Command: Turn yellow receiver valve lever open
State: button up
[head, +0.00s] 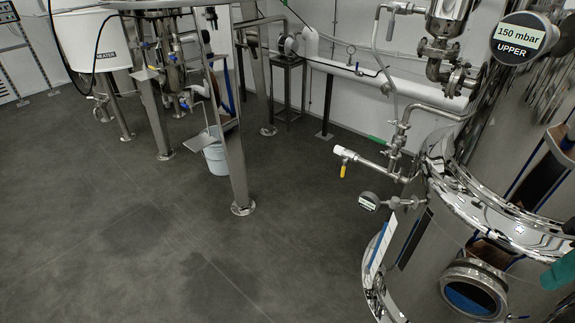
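A small yellow lever (343,171) hangs down beneath a short horizontal metal pipe with a white end (341,151). The pipe sticks out to the left from the pipework beside the large polished tank at right. The lever points roughly straight down, across the pipe. Nothing touches it. I cannot tell from its label which valve it is. My gripper is not in view.
A round gauge (369,201) sits just below the lever's pipe. The large tank (425,270) fills the right side. A green handle (377,140) is on nearby pipework. A white bucket (216,158) stands by metal legs at left. The dark floor (190,255) is clear.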

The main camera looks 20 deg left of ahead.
aim_at(344, 161)
jog(key=u, duration=0.5)
jog(key=i, duration=1.15)
jog(key=z, duration=0.15)
